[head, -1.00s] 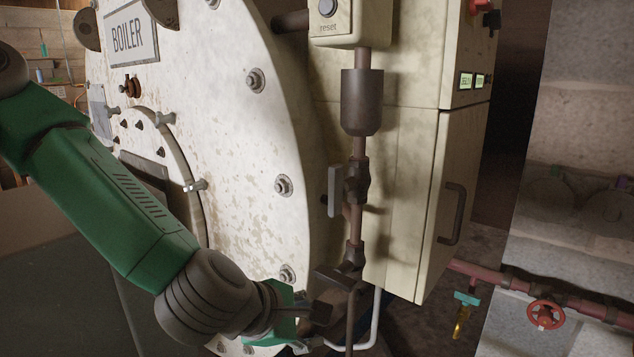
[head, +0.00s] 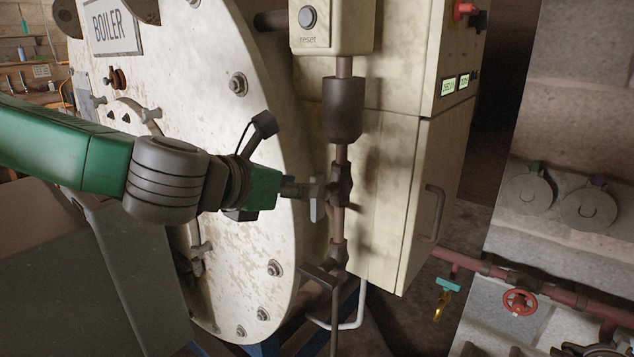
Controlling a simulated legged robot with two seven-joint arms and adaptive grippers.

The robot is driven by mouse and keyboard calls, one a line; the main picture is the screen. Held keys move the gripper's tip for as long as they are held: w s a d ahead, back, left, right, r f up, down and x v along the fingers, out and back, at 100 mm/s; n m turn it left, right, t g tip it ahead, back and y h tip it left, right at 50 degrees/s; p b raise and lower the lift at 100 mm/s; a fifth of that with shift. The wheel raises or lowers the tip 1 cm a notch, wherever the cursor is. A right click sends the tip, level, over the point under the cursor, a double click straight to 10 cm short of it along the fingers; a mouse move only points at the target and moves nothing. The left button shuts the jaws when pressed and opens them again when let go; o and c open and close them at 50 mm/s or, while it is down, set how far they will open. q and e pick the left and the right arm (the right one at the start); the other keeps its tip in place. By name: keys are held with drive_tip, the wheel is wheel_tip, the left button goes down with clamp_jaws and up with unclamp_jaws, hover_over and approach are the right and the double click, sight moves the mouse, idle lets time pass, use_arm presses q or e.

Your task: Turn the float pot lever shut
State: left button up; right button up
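The float pot (head: 343,108) is a dark cylinder on the vertical pipe below the reset box. Under it sits a dark valve (head: 341,184) with a flat light-grey lever (head: 314,207) on its left side. The lever stands roughly vertical, along the pipe. My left gripper (head: 283,157) is in front of the boiler, just left of the lever. Its fingers look spread apart, one raised up and one reaching right to the lever's upper part. I cannot tell whether it touches the lever. I see nothing held. My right gripper is out of view.
A second valve with a dark handle (head: 322,274) sits lower on the same pipe. The boiler (head: 222,258) with bolts stands behind my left arm. A cream cabinet (head: 395,190) is close behind the pipe. A red handwheel (head: 520,302) is at lower right.

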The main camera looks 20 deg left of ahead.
use_arm(q)
hover_over(317, 220)
drive_tip(key=shift+a+f, duration=0.3)
drive_tip(key=shift+f, duration=0.6)
drive_tip(key=shift+w+f, duration=0.3)
drive_tip(key=shift+w, duration=0.3)
drive_tip(key=shift+d, duration=0.1)
clamp_jaws()
